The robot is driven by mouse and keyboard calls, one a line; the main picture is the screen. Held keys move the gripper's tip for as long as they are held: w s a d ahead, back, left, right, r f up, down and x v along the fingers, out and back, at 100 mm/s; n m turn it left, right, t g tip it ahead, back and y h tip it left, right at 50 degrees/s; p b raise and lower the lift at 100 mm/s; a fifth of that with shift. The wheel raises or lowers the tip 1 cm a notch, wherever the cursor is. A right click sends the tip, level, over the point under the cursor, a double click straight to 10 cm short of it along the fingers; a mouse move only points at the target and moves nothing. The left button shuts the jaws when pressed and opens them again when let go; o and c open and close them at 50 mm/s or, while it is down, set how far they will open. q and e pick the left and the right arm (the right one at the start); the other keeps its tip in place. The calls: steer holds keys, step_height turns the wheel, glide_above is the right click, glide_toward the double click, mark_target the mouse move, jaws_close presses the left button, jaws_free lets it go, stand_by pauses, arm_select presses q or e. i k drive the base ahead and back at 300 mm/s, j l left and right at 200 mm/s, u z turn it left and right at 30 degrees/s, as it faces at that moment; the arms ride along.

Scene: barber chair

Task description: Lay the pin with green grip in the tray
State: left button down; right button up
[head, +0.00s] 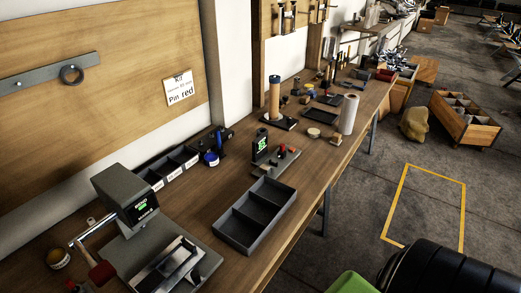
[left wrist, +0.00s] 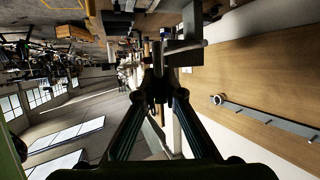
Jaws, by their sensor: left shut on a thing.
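The dark grey tray (head: 287,207) lies on the bench in the head view, split into compartments that look empty. My left gripper (left wrist: 158,76) shows in the left wrist view with its dark fingers together on a dark thing that I cannot make out. No green grip shows clearly on it. I cannot pick out the pin with green grip elsewhere on the bench. My left gripper does not show in the head view, and my right gripper is in neither view.
A grey machine with a small screen (head: 135,200) stands left of the tray. Behind it are labelled dark bins (head: 168,167). A small stand with red-topped parts (head: 285,158) is beyond the tray. A wall note (head: 179,89) reads "Pin red".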

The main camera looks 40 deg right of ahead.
mark_target(240, 233)
steer(key=k+l+z, duration=0.1)
steer(key=z, duration=0.25)
steer(key=k+l+z, duration=0.15)
steer(key=z, duration=0.2)
steer(key=k+l+z, duration=0.1)
steer(key=l+z, duration=0.2)
steer(key=z, duration=0.75)
